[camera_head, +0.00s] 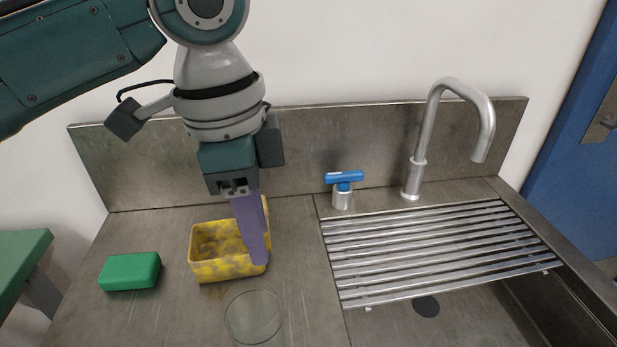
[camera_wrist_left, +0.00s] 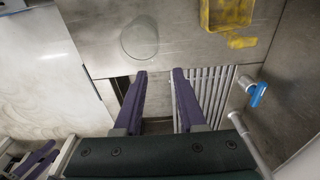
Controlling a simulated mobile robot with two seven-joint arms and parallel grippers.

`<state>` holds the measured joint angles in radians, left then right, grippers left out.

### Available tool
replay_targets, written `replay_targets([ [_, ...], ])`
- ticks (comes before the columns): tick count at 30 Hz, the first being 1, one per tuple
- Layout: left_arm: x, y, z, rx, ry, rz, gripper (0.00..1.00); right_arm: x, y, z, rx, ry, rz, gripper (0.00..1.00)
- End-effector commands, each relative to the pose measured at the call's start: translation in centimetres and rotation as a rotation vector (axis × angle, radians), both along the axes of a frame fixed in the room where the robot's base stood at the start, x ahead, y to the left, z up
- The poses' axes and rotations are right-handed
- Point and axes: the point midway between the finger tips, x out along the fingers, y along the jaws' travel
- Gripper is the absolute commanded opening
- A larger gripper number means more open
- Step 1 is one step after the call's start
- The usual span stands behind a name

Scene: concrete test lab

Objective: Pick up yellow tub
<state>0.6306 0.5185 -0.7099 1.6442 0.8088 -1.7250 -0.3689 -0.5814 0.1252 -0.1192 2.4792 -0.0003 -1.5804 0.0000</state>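The yellow tub (camera_head: 228,268) is an open, rectangular, mottled yellow box standing on the steel counter left of the sink. My left gripper (camera_head: 261,258) points down with purple fingers and overlaps the tub's right end in the head view. In the left wrist view my left gripper (camera_wrist_left: 160,73) has its two fingers apart with nothing between them. There the tub (camera_wrist_left: 222,14) lies beyond the fingertips to the upper right, cut by the frame edge. Purple finger-like parts at the lower left of the wrist view may be my right gripper (camera_wrist_left: 36,160); their state is unclear.
A clear glass (camera_head: 253,318) stands in front of the tub. A green block (camera_head: 130,271) lies left of it. To the right are a blue-handled valve (camera_head: 343,185), a tall faucet (camera_head: 424,150) and a metal rack (camera_head: 430,250) over the sink. A steel backsplash (camera_head: 330,140) rises behind.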

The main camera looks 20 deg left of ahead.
Motion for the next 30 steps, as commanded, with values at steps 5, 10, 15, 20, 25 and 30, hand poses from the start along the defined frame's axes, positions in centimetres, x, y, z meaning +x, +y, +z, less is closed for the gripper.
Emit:
replay_targets([
  [5, 3.4, 4.7, -6.1, 0.067, 0.03, 0.007, 0.4, 0.0, 0.1, -10.4, 0.003, -0.001, -0.001, 0.5],
  [10, 5.2, 8.6, -7.6, 0.082, 0.049, 0.047, 0.4, 0.0, 0.1, -16.1, 0.005, 0.0, -0.004, 0.5],
  [15, 5.9, 10.6, -7.5, 0.072, 0.056, 0.079, 0.4, 0.0, 0.2, -18.6, 0.007, -0.001, -0.004, 0.5],
  [20, 6.0, 11.0, -8.2, 0.067, 0.06, 0.089, 0.4, 0.0, 0.2, -18.9, 0.008, -0.002, -0.004, 0.5],
  [25, 5.9, 11.0, -10.7, 0.068, 0.06, 0.088, 0.4, 0.1, 0.2, -19.0, 0.008, -0.002, -0.004, 0.5],
  [30, 5.9, 10.8, -12.1, 0.068, 0.059, 0.087, 0.4, 0.1, 0.2, -19.1, 0.008, -0.003, -0.004, 0.5],
])
